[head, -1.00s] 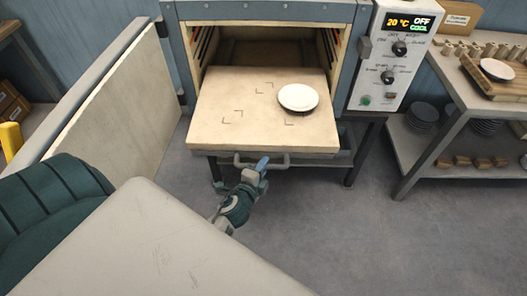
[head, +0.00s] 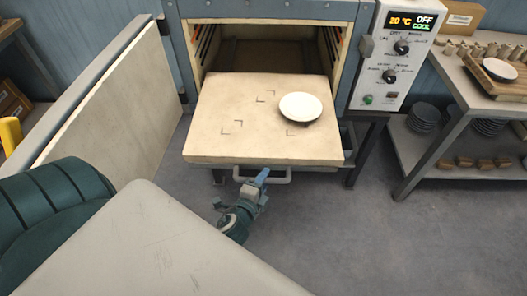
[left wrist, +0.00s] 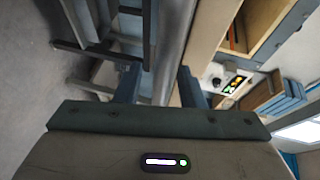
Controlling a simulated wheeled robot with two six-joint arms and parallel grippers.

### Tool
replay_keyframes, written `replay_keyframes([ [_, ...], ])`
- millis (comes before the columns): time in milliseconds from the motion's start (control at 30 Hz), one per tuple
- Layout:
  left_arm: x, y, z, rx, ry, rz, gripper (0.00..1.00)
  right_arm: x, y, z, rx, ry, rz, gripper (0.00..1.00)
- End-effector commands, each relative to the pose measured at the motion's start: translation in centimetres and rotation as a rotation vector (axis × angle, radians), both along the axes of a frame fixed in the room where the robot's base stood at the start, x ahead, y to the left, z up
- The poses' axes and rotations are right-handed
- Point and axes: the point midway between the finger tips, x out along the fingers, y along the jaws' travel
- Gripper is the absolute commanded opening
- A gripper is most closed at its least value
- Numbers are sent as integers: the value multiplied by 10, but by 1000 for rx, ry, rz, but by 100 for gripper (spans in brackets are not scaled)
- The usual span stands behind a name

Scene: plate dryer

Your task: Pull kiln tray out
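The kiln tray (head: 215,112), a thick cream slab with dark corner marks, sticks out of the open kiln. A white plate (head: 300,106) lies on its right side. A grey bar handle (head: 277,181) runs along the tray's front. My left gripper (head: 258,180) is at this handle, with its fingers around the bar. In the left wrist view the grey bar passes between the two fingers (left wrist: 160,85) and appears to fill the gap. The rear of the tray is inside the kiln mouth. My right gripper is not in view.
The kiln door (head: 105,105) stands open on the left. The control panel (head: 400,50) is at the kiln's right. A shelf table (head: 465,95) with stacked plates and wooden blocks stands at the right. The floor before the kiln is clear.

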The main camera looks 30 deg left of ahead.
Motion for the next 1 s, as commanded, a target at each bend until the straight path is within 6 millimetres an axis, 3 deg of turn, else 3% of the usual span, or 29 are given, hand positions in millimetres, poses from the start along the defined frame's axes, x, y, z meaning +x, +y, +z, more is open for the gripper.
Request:
replay_keyframes([
  [367, -4, -1, 2, 0, -3, -1, 38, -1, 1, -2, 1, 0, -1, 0],
  [800, -75, -11, 12, -2, 0, 1, 38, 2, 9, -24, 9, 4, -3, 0],
  [1000, -97, -15, 18, -1, -2, -1, 38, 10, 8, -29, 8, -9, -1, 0],
])
